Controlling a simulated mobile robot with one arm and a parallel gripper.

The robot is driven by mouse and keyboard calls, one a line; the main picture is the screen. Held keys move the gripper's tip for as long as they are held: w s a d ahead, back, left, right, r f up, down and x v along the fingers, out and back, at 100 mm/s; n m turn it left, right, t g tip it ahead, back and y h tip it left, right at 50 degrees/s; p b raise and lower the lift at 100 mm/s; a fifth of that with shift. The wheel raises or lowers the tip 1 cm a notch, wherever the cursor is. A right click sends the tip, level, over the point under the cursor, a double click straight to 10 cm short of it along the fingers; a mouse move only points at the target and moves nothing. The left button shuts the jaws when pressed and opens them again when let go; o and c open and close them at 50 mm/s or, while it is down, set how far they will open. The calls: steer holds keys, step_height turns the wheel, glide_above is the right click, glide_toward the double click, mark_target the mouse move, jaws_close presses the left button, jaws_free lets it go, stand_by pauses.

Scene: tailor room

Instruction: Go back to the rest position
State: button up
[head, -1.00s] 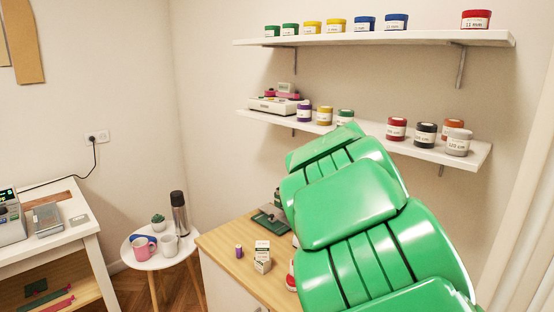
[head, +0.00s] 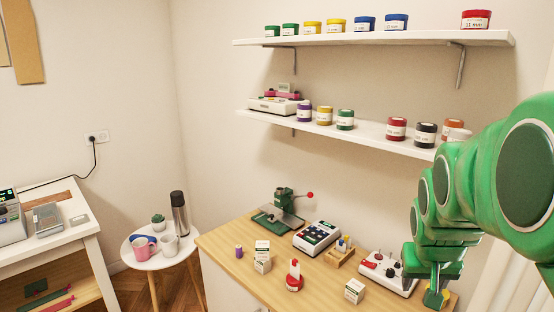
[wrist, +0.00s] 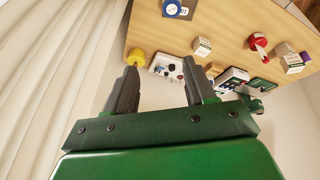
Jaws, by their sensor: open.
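My gripper (wrist: 158,78) shows in the wrist view with its two dark fingers spread apart and nothing between them. In the head view my green arm comes in from the right edge and bends down, and my gripper (head: 434,278) hangs over the right end of the wooden worktop (head: 232,246). A yellow item (head: 447,298) shows just below it, partly hidden; it also shows near the left fingertip in the wrist view (wrist: 136,57). I cannot tell how far above the worktop the fingers are.
On the worktop stand a green press (head: 279,212), a keypad device (head: 317,238), a red bottle (head: 294,276), small boxes (head: 354,291) and a white device with knobs (head: 388,268). Shelves (head: 380,39) with jars hang above. A round side table (head: 150,262) stands left. Curtains are at right.

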steer(key=s+a+f+n+g+y, duration=0.1)
steer(key=s+a+f+g, duration=0.1)
steer(key=s+a, duration=0.4)
steer(key=s+a+f+n+g+y, duration=0.1)
steer(key=s+a+f+g, duration=0.2)
steer(key=s+a, duration=0.4)
steer(key=s, duration=0.8)
steer(key=shift+a+n, duration=0.3)
steer(key=shift+n, duration=0.1)
